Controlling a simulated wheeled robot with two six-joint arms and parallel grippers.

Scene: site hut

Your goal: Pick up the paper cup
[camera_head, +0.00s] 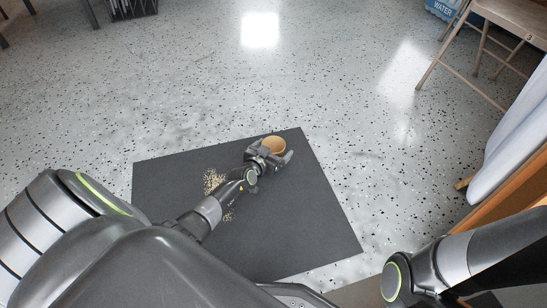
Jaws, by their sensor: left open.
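The paper cup (273,144) is brown and round at its rim. It is near the far edge of a dark mat (310,220) on the floor. My left gripper (276,153) is at the cup, with a finger on its near right side and the other part by its left. The gripper is open around the cup. Part of the cup's lower body is hidden by the gripper, so I cannot tell whether the fingers touch it. My right arm comes in at the lower right, but its gripper is out of the picture.
Tan crumbs (213,181) lie scattered on the mat left of my left arm. A folding chair (508,22) and a blue water pack (441,9) stand at the upper right. A white draped thing (515,130) is at the right edge.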

